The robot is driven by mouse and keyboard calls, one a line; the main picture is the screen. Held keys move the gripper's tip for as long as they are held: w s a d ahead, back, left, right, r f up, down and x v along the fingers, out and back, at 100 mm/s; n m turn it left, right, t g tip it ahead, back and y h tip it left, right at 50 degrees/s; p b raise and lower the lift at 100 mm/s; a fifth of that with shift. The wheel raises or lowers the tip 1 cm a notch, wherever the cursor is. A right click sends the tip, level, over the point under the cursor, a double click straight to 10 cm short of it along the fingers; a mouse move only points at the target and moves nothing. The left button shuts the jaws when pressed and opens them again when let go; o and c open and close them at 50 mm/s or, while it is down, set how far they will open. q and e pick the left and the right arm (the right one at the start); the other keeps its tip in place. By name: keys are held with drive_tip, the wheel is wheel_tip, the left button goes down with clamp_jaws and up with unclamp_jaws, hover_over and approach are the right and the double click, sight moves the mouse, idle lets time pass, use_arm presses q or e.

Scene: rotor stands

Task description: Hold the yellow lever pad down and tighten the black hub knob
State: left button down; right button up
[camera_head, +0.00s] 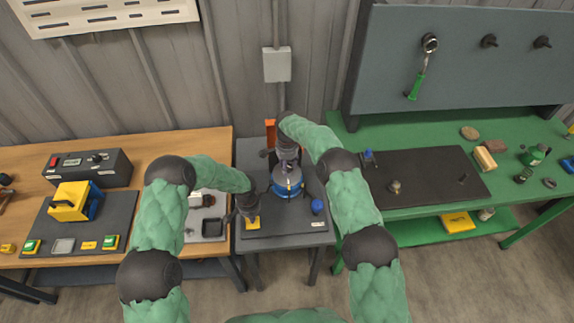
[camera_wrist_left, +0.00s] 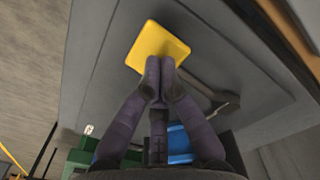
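The yellow lever pad (camera_head: 253,224) lies at the front left of the grey stand table; it also shows in the left wrist view (camera_wrist_left: 158,42). My left gripper (camera_head: 249,214) is over the pad. In the left wrist view its fingertips (camera_wrist_left: 159,80) are together, with nothing seen between them, at the pad's near edge. I cannot tell whether they press on it. My right gripper (camera_head: 287,160) points down above the blue rotor stand (camera_head: 288,184). The black hub knob cannot be made out under it, and its fingers are too small to read.
A blue knob (camera_head: 317,207) stands right of the rotor stand. An orange upright piece (camera_head: 270,132) is behind it. A wooden bench (camera_head: 140,150) with boxes and trays is on the left. A green bench (camera_head: 420,215) with a dark mat (camera_head: 440,165) is on the right.

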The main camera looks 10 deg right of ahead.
idle(0.3)
drive_tip(key=n, duration=1.2)
drive_tip(key=shift+n, duration=0.4)
